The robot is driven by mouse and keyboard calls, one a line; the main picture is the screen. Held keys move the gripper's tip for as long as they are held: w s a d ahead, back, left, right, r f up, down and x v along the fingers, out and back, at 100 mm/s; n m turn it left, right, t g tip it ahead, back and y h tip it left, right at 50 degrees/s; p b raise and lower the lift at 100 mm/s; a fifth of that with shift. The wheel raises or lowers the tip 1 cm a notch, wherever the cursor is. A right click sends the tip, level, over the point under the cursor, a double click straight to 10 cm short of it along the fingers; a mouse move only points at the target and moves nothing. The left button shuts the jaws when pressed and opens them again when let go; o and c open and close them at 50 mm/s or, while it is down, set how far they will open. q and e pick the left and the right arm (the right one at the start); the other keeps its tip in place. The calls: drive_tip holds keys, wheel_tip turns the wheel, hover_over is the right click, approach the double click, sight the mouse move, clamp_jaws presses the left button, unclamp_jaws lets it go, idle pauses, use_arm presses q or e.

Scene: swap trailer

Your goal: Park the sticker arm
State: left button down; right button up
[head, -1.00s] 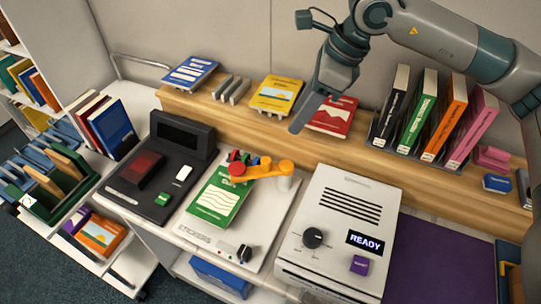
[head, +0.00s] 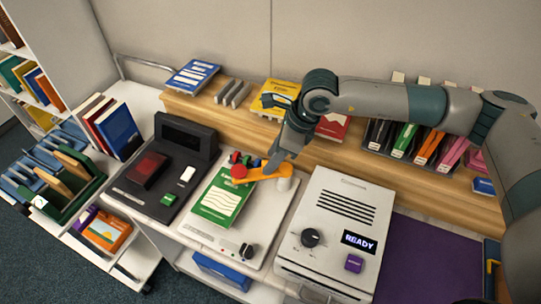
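The orange sticker arm (head: 258,174) reaches from its grey post (head: 284,183) at the right, and its red end (head: 239,171) is over the top of the green book (head: 216,202). The book lies on the white sticker station (head: 252,222). My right gripper (head: 271,169) points down at the orange arm near the post. Its fingertips are at or just above the orange arm; I cannot tell if they touch it or how wide they are apart. My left gripper is not in view.
A white machine reading READY (head: 335,225) stands close on the right. A dark scanner station (head: 160,170) is at the left. Behind is a wooden ledge (head: 235,122) with books and a rack of upright books. A purple mat (head: 432,255) lies bare at the right.

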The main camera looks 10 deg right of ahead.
drive_tip(key=shift+x, duration=0.85)
